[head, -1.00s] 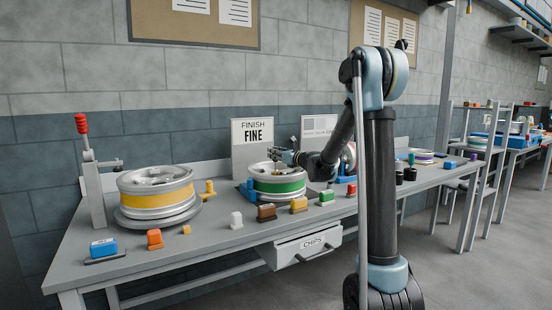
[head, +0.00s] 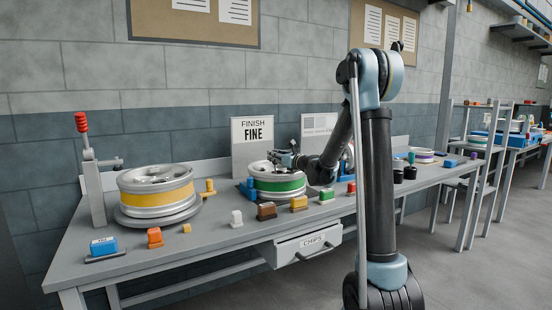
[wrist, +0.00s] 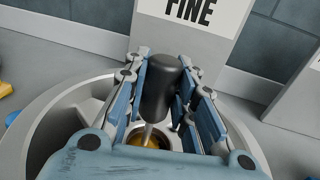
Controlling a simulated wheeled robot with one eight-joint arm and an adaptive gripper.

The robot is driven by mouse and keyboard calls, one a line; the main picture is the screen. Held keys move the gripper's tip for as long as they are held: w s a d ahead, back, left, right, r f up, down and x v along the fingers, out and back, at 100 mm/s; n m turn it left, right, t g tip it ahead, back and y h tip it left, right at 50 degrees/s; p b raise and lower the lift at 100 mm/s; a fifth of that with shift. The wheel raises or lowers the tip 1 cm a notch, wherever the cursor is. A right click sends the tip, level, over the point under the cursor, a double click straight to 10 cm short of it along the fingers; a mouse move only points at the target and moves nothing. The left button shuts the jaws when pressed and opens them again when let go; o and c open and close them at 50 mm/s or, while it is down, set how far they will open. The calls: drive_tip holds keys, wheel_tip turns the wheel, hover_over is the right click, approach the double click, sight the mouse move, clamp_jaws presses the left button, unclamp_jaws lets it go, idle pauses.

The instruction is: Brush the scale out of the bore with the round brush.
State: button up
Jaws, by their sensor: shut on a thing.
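My gripper (wrist: 167,92) is shut on the round brush (wrist: 168,85), seen by its black handle in the wrist view. The handle stands roughly upright between the fingers, and its thin metal shank runs down into the bore (wrist: 150,138) at the wheel's hub. The bore shows a brownish-yellow inside; the brush head is hidden. The wheel with the green band (head: 276,188) lies flat on the bench in the head view, with my gripper (head: 285,162) over its middle. Its pale rim (wrist: 65,112) surrounds the gripper in the wrist view.
A wheel with a yellow band (head: 157,192) sits on a round plate at the left. A FINISH FINE sign (head: 252,143) stands behind the green-banded wheel. A red-handled lever (head: 83,123) stands at far left.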

drive_tip(key=shift+a+r, duration=0.1)
drive_tip(key=shift+r, duration=1.05)
drive_tip(key=shift+f, duration=1.2)
drive_tip(key=shift+r, duration=0.2)
drive_tip(key=shift+r, duration=1)
drive_tip(key=shift+f, duration=0.1)
